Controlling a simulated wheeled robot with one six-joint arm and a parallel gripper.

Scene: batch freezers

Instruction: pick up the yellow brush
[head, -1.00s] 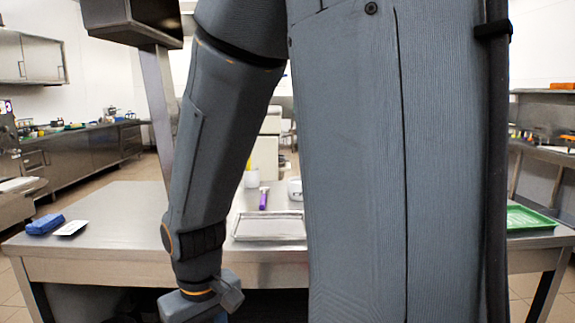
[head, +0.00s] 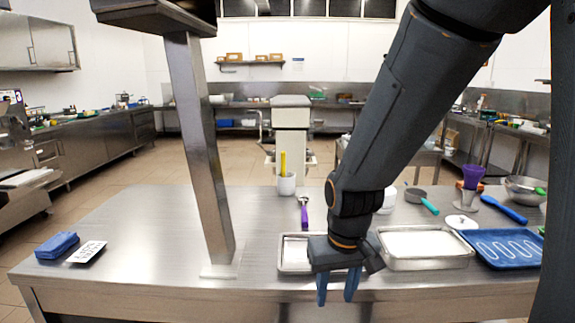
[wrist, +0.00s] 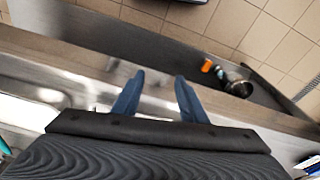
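What looks like the yellow brush (head: 283,162) stands upright in a white cup (head: 286,184) at the far side of the steel table in the head view. Only its yellow handle shows above the rim; its lower part is hidden in the cup. My gripper (head: 337,296) points down at the table's near edge, in front of the brush and to its right, well apart from it. Its two blue fingers are spread with nothing between them, as the wrist view (wrist: 158,98) also shows. The brush does not show in the wrist view.
A steel post (head: 205,160) rises from the table left of the cup. A purple-handled tool (head: 304,213) lies near the cup. Metal trays (head: 425,262), a blue tray (head: 510,262) and bowls crowd the right. A blue cloth (head: 57,245) lies left. The table's left-middle is clear.

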